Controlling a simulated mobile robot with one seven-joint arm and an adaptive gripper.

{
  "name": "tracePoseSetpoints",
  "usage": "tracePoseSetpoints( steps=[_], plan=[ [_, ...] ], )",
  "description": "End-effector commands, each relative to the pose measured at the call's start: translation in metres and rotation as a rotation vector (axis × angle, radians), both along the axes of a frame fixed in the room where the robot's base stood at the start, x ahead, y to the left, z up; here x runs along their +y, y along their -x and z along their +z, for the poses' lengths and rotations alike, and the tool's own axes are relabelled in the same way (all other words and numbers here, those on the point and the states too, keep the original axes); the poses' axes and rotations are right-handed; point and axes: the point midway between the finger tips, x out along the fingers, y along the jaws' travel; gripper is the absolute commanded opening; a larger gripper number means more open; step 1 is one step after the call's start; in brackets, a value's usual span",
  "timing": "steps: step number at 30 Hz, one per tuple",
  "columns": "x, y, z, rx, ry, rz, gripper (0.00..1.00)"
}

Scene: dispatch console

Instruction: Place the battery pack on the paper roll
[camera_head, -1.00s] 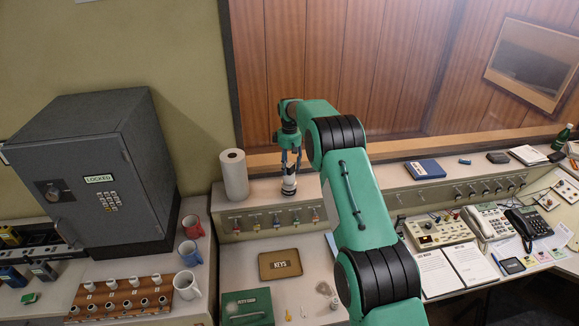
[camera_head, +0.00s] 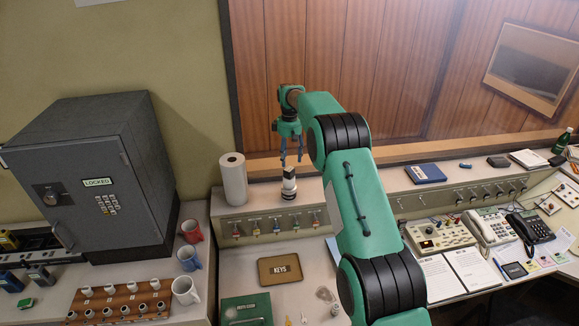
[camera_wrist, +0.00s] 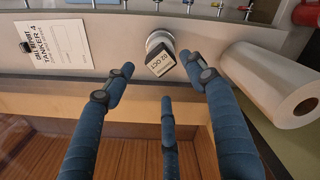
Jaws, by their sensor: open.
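A small dark block with a white label reading "02 OCT", apparently the battery pack (camera_head: 288,171), sits on top of a short white cylinder, apparently the paper roll (camera_head: 289,184), on the console ledge. In the wrist view the block (camera_wrist: 161,64) looks tilted on the round white end of the roll (camera_wrist: 157,39), which it partly hides. My gripper (camera_head: 291,163) is just above the block, open and empty. In the wrist view its blue fingers (camera_wrist: 158,74) are spread around and short of the block, with visible gaps.
A tall white roll (camera_head: 233,180) stands close to the left on the same ledge. Switches line the ledge's front. A blue book (camera_head: 425,173) lies to the right, and a brown KEYS tray (camera_head: 280,268) lies below. The wood-panelled window is close behind.

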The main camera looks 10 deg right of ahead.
Motion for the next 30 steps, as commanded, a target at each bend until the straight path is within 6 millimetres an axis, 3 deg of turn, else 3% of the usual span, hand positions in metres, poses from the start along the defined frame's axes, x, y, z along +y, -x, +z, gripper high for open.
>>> tracePoseSetpoints(
  steps=[6, 12, 30],
  plan=[
    [0.0, 0.0, 0.031, 0.0, 0.0, 0.0, 0.56],
    [0.0, 0.0, 0.046, 0.0, 0.0, 0.0, 0.56],
    [0.0, 0.0, 0.049, 0.0, 0.0, 0.0, 0.56]
  ],
)
